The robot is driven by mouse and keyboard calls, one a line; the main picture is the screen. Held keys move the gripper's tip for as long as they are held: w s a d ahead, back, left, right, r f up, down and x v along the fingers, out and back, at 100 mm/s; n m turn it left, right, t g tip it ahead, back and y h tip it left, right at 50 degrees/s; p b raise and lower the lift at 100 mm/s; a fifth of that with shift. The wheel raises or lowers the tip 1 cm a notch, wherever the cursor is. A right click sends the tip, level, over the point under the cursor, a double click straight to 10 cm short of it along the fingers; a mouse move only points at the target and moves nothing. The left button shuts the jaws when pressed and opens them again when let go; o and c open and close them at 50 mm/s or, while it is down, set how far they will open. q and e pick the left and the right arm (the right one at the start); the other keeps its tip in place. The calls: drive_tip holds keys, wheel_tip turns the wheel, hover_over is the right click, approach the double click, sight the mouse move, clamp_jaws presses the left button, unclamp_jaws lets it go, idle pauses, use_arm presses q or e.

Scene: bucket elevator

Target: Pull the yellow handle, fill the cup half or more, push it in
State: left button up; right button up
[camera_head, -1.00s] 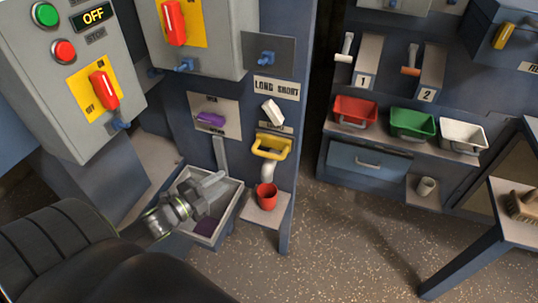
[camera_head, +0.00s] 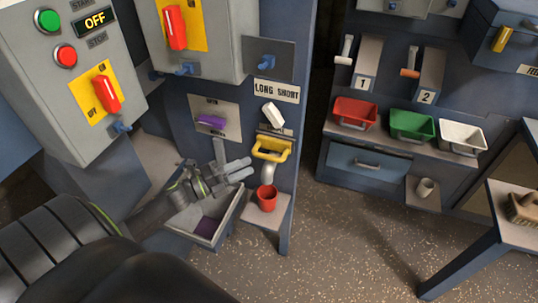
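The yellow handle (camera_head: 271,149) sits on the blue panel under the "LONG SHORT" label, above a pale spout (camera_head: 268,172). The red cup (camera_head: 266,197) stands upright on a small shelf right below the spout. I cannot tell what is inside the cup. My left gripper (camera_head: 236,168) is to the left of the yellow handle and slightly lower, apart from it. Its two fingers point right with a gap between them, and nothing shows in it. My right gripper does not show.
A grey bin (camera_head: 205,225) with purple material is below my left gripper. A purple lever (camera_head: 211,121) and a white switch (camera_head: 272,112) are on the panel. Red (camera_head: 354,112), green (camera_head: 411,124) and white trays (camera_head: 462,136) stand at right. The floor between is clear.

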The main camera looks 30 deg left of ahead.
sight(269, 157)
use_arm(q)
drive_tip(key=p+x, duration=0.1)
drive_tip(key=x, duration=0.7)
drive_tip(key=shift+w+r, duration=0.1)
drive_tip(key=shift+c, duration=0.2)
clamp_jaws()
